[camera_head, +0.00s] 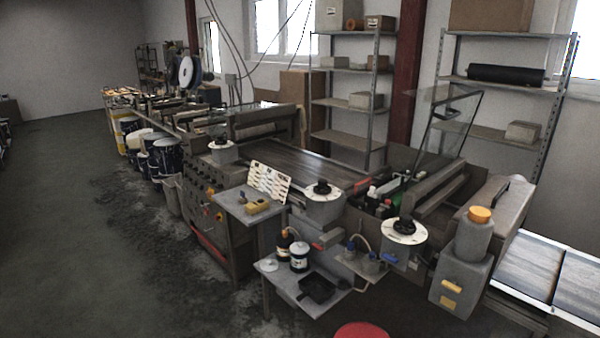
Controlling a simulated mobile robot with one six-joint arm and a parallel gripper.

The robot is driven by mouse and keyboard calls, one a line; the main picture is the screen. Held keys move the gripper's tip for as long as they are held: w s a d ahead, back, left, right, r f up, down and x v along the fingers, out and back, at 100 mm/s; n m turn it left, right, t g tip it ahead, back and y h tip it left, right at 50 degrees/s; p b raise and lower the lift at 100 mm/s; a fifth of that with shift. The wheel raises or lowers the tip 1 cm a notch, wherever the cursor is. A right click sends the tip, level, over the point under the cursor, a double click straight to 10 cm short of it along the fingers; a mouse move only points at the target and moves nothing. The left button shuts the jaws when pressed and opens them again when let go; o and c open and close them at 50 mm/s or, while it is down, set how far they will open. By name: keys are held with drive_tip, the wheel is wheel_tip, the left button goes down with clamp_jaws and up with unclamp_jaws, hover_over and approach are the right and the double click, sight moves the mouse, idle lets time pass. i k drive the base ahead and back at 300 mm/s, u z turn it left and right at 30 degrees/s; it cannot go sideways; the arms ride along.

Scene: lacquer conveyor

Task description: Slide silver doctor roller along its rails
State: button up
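My gripper is not in view. The lacquer conveyor machine runs from the front right to the back left, with a dark, streaked conveyor bed (290,165) in its middle. At its right end is a coating section with long grey bars (425,200) lying crosswise beneath a tilted clear guard (450,112). I cannot tell whether one of these bars is the silver doctor roller, and its rails cannot be made out at this size.
Small shelves jut out in front of the machine; one (278,278) holds bottles and a black tray. A red round top (362,330) is at the bottom edge. Buckets (165,158) line the machine's far left side. Open grey floor (70,220) lies at left.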

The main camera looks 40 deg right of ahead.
sight(369, 201)
drive_tip(key=u, duration=0.25)
drive_tip(key=i, duration=2.35)
drive_tip(key=z, duration=0.9)
drive_tip(key=i, duration=1.2)
drive_tip(key=z, duration=0.45)
